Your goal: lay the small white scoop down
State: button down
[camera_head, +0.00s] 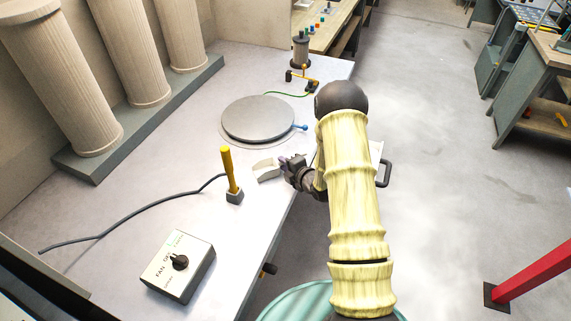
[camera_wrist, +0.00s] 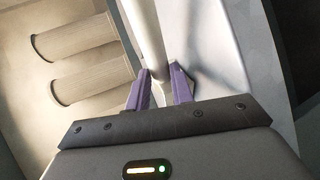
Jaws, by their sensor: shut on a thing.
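The small white scoop (camera_head: 267,170) is in my gripper, just above or at the light bench top. I cannot tell if it touches the bench. My gripper (camera_head: 285,163) is near the bench's right edge, below the round grey disc in the picture. In the wrist view, the purple fingers of my gripper (camera_wrist: 160,82) are shut on the pale scoop (camera_wrist: 147,35), which runs up and away from them. The scoop's far end is cut off in that view.
A round grey disc (camera_head: 258,119) lies beyond my gripper. A yellow-handled tool (camera_head: 229,171) stands upright to the left, with a dark cable. A fan control box (camera_head: 177,266) is nearer. Columns (camera_head: 56,75) stand at the back left. Bare bench (camera_head: 120,190) lies on the left.

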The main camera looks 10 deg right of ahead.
jog(key=shift+f, duration=0.15)
jog(key=c, duration=1.2)
grip_release()
jog(key=b+v, duration=0.2)
jog(key=v, duration=1)
jog(key=shift+b, duration=0.35)
jog(key=shift+s, duration=0.1)
jog(key=s+a+r+m+g+h, duration=0.2)
jog(key=s+r+m+g, duration=0.3)
jog(key=s+m, duration=0.3)
jog(key=s+a+r+m+g+h, duration=0.3)
jog(key=s+m, duration=0.6)
jog(key=m, duration=0.5)
notch_tip(320, 180, up, 3)
jog(key=shift+s+a+r+m+g, duration=0.15)
jog(key=shift+s+a+m+g, duration=0.15)
jog(key=shift+a+g, duration=0.55)
